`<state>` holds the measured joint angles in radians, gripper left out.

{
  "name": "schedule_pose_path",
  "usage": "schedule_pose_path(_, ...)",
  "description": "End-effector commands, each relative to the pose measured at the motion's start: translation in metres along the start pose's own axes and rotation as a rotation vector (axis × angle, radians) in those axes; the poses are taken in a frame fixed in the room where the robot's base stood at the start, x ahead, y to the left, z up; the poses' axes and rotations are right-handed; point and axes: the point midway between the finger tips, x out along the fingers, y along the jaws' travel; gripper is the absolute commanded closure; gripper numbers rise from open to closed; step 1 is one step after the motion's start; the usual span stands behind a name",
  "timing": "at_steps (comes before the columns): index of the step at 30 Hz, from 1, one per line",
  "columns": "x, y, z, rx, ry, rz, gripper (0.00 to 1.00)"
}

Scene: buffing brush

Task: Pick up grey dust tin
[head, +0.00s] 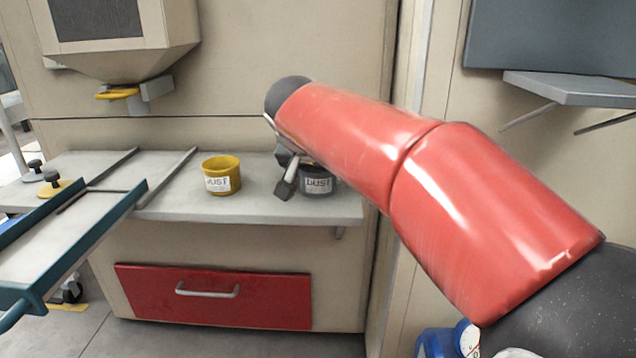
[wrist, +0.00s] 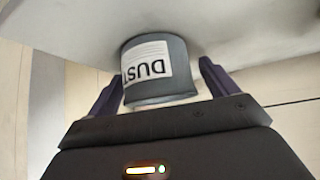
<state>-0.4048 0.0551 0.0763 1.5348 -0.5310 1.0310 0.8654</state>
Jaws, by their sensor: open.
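The grey dust tin (head: 318,183) stands on the pale shelf in the head view, partly hidden behind my gripper and arm. Its white label reads DUST. In the wrist view the grey tin (wrist: 157,70) appears upside down, between the two dark fingers of my gripper (wrist: 157,85). In the head view my gripper (head: 287,186) is at the tin's left front, mostly covered by my red arm.
A yellow tin (head: 221,175) with a similar label stands on the shelf (head: 262,207) to the left. A teal-edged tray (head: 75,235) juts out at the far left. A red drawer (head: 213,297) with a handle is below the shelf. A wall panel stands close on the right.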

Motion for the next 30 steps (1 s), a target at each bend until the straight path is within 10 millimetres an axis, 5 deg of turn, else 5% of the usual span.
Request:
schedule_pose_path(7, 0.0017, 0.0001, -0.0001, 0.000, 0.000, 0.000, 0.14)
schedule_pose_path(19, 0.0011, 0.0000, -0.0002, 0.000, 0.001, -0.001, 0.65)
schedule_pose_path(30, -0.0049, -0.0002, -0.0058, 0.001, 0.001, -0.001, 0.65)
